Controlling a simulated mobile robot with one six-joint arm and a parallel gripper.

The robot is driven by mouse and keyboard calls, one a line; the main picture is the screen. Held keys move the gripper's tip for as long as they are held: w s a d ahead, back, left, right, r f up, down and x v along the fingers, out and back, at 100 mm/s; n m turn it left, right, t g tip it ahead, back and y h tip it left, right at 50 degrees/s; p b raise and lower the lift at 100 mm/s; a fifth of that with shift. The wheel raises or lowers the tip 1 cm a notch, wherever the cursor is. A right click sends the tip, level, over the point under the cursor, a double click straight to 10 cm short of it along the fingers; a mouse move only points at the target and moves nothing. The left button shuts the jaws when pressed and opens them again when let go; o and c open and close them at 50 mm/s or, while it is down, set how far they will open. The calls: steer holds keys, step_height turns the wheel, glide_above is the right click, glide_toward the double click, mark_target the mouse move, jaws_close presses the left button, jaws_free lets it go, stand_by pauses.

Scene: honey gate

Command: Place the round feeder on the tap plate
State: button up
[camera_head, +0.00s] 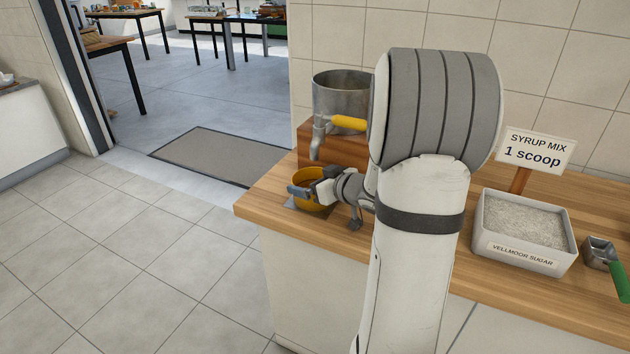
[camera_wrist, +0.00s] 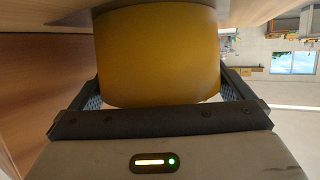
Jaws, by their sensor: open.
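The round feeder (camera_head: 315,203) is a yellow-orange round vessel. It stands on the counter below the tap (camera_head: 319,136), over a thin grey tap plate (camera_head: 292,206) whose edge shows at its left. My gripper (camera_head: 306,188) is at the feeder, with its jaws open. In the wrist view the feeder (camera_wrist: 158,50) fills the space between the two fingers of my gripper (camera_wrist: 160,88), one on each side. Whether the fingers touch its wall I cannot tell. My arm hides part of the feeder's right side in the head view.
A steel pot (camera_head: 341,95) with a yellow tap handle stands on a wooden block (camera_head: 312,146). To the right are a sugar bin (camera_head: 524,232), a sign (camera_head: 537,148) reading "SYRUP MIX 1 scoop", and a green-handled scoop (camera_head: 602,254). The counter's left edge is close to the feeder.

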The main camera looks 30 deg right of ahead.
steer(key=shift+s+d+r, duration=0.15)
steer(key=shift+s+r, duration=0.1)
steer(key=shift+r, duration=0.1)
steer(key=p+v, duration=0.1)
steer(key=v, duration=0.4)
steer(key=shift+s+d+r+p, duration=0.1)
steer(key=shift+s+r+p, duration=0.1)
steer(key=shift+p, duration=0.2)
steer(key=shift+s+d, duration=0.1)
steer(key=shift+s, duration=0.55)
